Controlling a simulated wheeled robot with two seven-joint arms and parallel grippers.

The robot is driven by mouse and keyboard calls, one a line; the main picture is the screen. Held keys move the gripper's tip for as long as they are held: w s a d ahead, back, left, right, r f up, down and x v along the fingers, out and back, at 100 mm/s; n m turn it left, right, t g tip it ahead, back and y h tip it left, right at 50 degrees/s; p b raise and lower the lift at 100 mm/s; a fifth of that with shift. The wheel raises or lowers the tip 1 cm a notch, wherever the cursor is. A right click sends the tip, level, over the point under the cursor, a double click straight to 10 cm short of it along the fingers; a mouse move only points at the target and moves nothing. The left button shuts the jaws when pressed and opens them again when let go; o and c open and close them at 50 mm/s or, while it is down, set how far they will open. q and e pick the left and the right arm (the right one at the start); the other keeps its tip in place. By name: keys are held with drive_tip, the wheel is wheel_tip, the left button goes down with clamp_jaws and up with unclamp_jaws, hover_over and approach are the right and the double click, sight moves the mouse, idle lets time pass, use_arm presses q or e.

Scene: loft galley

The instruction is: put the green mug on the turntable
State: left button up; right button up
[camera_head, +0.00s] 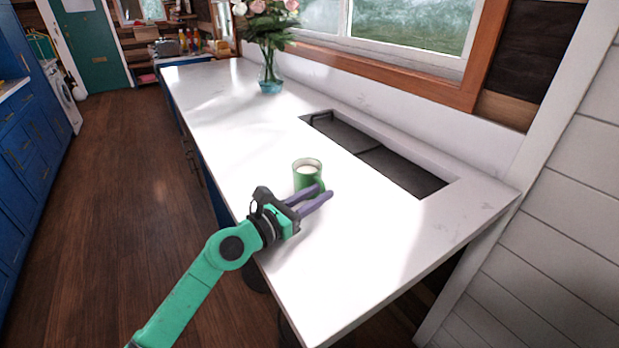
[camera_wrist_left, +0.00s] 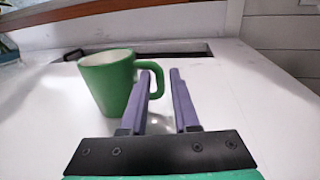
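The green mug (camera_head: 306,177) stands upright on the white counter, with a pale inside. In the left wrist view the mug (camera_wrist_left: 106,82) is left of the fingers, and its handle (camera_wrist_left: 157,67) points right toward them. My left gripper (camera_head: 324,191) is low over the counter, beside the mug on its near side. Its two purple fingers are apart, and in the left wrist view the gripper (camera_wrist_left: 162,73) has a gap between them. The left finger overlaps part of the handle; I cannot tell if they touch. I see no turntable. My right gripper is out of view.
A dark sink (camera_head: 375,158) is set into the counter (camera_head: 215,107) behind and right of the mug. A glass vase with flowers (camera_head: 270,75) stands farther back by the window. The counter around the mug and toward its near end is clear.

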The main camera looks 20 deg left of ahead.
use_arm(q)
drive_tip(key=shift+s+a, duration=0.1)
drive_tip(key=shift+s, duration=0.1)
clamp_jaws()
drive_tip(key=shift+r, duration=0.1)
idle(1.0)
